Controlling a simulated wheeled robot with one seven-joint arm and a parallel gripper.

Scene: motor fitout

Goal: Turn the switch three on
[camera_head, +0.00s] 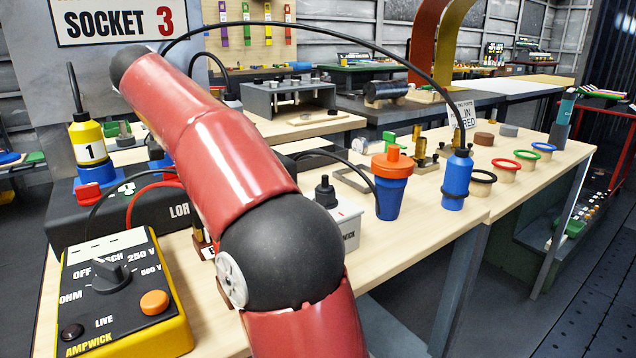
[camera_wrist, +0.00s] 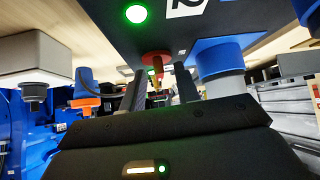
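In the wrist view the two dark fingers of my gripper (camera_wrist: 160,90) stand apart. A small round red part with a brass-coloured stem (camera_wrist: 155,62) shows in line with the gap between them; I cannot tell if either finger touches it. It is on or beside a black box face (camera_wrist: 110,25) with a lit green lamp (camera_wrist: 137,13) and a partly cut-off white number label (camera_wrist: 187,7). In the head view the black box (camera_head: 125,225) carries a red switch (camera_head: 97,197) near a yellow plug marked 1 (camera_head: 88,148). My arm hides my gripper and the box's far part there. No switch is readable as three.
A blue socket with a grey plug (camera_wrist: 220,65) sits close right of the fingers. A SOCKET 3 sign (camera_head: 120,20) hangs behind. Cables arch over the bench.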

